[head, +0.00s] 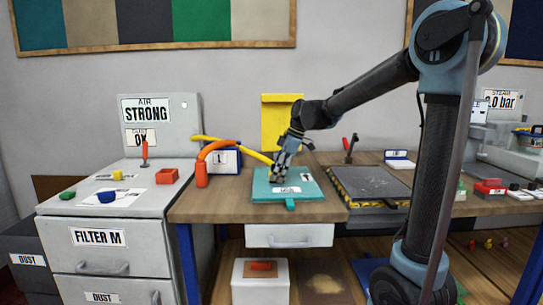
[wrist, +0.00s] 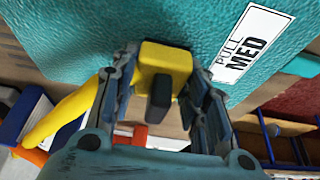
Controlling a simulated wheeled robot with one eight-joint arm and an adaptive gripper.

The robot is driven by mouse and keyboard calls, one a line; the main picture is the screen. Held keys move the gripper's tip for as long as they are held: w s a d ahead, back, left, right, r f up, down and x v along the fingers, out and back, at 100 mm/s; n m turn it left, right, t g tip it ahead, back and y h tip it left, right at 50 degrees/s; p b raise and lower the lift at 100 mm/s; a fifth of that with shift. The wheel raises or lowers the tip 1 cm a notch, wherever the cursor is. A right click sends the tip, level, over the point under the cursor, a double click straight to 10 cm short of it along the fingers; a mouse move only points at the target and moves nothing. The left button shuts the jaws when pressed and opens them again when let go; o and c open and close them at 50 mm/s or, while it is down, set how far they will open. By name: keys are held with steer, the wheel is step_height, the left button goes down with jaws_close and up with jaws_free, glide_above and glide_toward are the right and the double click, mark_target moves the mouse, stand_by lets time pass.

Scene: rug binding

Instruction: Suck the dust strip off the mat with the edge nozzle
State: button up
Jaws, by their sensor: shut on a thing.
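The teal mat (head: 308,187) lies on the wooden bench, with a white label and a small teal tab at its front edge. My gripper (head: 279,176) points down over the mat's middle-left part. In the wrist view my gripper (wrist: 165,80) is shut on a yellow block-shaped nozzle (wrist: 165,58) with a dark part on it. The mat (wrist: 120,22) fills the top of that view, and its label (wrist: 250,45) reads "PULL MED". A yellow hose (head: 255,156) runs to the gripper from the left. I cannot make out the dust strip or whether the nozzle touches the mat.
An orange hose piece (head: 202,170) stands left of the mat beside a box marked 1 (head: 226,159). A dark plate with striped edges (head: 370,183) lies to the right.

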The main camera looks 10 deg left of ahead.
steer(key=shift+w+d+r, duration=0.1)
steer(key=shift+w+r, duration=0.1)
steer(key=shift+r, duration=0.25)
steer(key=shift+w+d+r, duration=0.1)
steer(key=shift+w+r, duration=0.05)
steer(key=shift+r, duration=0.3)
steer(key=shift+s+a+r, duration=0.45)
steer(key=shift+a+r, duration=0.2)
steer(key=shift+r, duration=0.1)
steer(key=shift+a+r, duration=0.15)
steer(key=shift+r, duration=2)
